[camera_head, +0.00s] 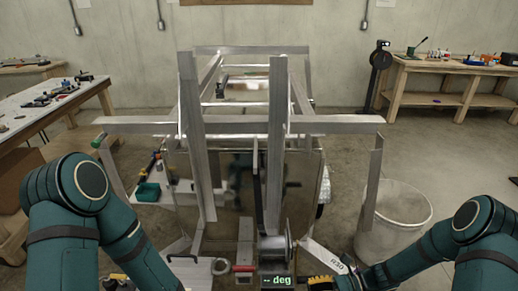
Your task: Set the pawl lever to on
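The winch (275,243) sits at the bottom centre, on the front of the aluminium trailer frame (195,150). I cannot make out the pawl lever on it for certain at this size. A pale metal arm marked with small characters (328,258) slants down to the right beside the winch. A small dark display reading "-- deg" (276,282) is below it. My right arm reaches in from the right to a yellow and black part (320,283) close right of the display; its gripper fingers cannot be made out. My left arm leaves the bottom edge, its gripper out of view.
A white bucket (395,215) stands right of the trailer. Workbenches with tools stand at the left (45,105) and back right (450,68). A red-handled part (243,268) lies left of the winch. The trailer's uprights and crossbar rise between my arms.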

